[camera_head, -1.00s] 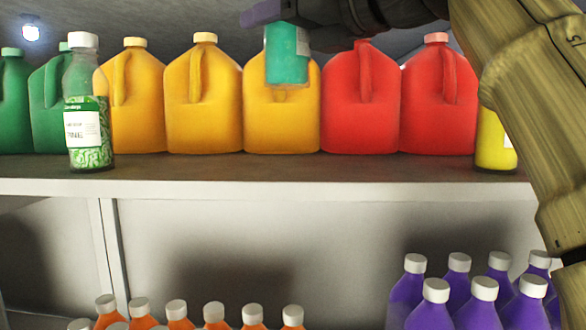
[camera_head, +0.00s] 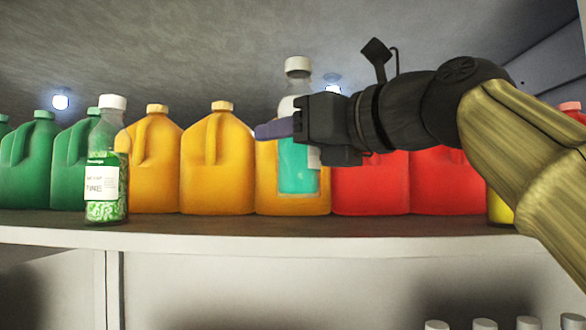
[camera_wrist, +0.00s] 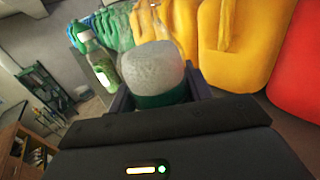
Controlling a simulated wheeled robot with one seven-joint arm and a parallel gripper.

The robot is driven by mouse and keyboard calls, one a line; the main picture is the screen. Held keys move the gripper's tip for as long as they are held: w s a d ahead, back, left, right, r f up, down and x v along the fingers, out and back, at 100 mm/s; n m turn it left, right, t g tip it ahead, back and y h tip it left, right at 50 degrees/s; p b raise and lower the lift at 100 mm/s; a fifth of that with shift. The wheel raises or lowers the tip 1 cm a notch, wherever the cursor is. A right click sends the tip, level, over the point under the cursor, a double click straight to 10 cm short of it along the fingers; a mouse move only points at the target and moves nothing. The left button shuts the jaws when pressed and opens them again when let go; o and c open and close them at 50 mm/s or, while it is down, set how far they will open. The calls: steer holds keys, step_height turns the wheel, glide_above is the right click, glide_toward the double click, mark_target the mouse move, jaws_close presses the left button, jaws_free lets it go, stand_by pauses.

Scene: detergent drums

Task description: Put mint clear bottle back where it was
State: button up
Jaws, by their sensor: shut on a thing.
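The mint clear bottle (camera_head: 297,172) has teal contents, a clear neck and a white cap, and is upright in the head view. My gripper (camera_head: 284,127) is shut around its upper body from the right. The bottle is in front of the rightmost yellow jug, with its bottom above the shelf surface. In the wrist view the bottle's pale, translucent top (camera_wrist: 158,65) shows between the fingers of my gripper (camera_wrist: 160,92); its lower part is hidden.
The shelf (camera_head: 220,243) holds a row of green, yellow (camera_head: 217,170) and red (camera_head: 370,185) jugs. A clear bottle with green contents (camera_head: 106,175) stands at the front left. A yellow item (camera_head: 499,207) is partly hidden by my arm. Shelf front between them looks clear.

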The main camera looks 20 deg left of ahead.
mark_target(292, 163)
steer(key=shift+f+b, duration=0.65)
steer(key=shift+f, duration=1.2)
steer(key=shift+f, duration=0.15)
steer(key=o, duration=1.2)
steer(key=shift+c, duration=0.2)
steer(key=shift+r, duration=0.2)
